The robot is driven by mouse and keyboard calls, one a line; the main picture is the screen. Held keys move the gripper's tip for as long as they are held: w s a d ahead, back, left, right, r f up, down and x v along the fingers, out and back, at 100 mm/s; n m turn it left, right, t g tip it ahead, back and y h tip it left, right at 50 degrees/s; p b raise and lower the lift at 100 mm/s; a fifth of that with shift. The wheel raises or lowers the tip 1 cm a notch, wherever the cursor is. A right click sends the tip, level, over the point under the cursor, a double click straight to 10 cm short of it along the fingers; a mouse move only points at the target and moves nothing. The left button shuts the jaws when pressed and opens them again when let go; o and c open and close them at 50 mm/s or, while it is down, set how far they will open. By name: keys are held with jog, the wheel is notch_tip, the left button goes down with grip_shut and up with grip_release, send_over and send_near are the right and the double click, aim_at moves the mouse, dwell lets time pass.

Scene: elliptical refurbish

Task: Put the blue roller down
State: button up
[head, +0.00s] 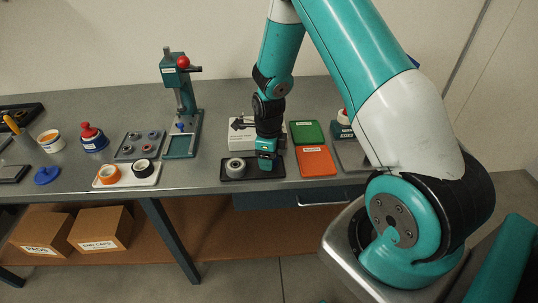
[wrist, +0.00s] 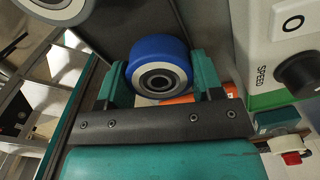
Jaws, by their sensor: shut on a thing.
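In the wrist view the blue roller (wrist: 158,52), with a pale hub and dark centre, sits between the teal fingers of my gripper (wrist: 160,82). The gripper is shut on it. In the head view my gripper (head: 267,164) points down over the right part of a black tray (head: 228,178) at the bench's front. The held roller is hidden there behind the gripper. I cannot tell whether it touches the tray. Another roller (head: 236,168), grey with a pale hub, stands at the tray's left. A roller also shows at the wrist view's upper left (wrist: 62,8).
A white box (head: 241,132) stands just behind the tray; its dark SPEED knob (wrist: 299,74) shows in the wrist view. Left are a white tray (head: 143,182) with rings and a press (head: 183,120).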

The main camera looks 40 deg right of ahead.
jog(key=shift+f+b, duration=0.4)
jog(key=shift+f, duration=0.1)
jog(key=shift+f, duration=0.1)
jog(key=shift+s, duration=0.1)
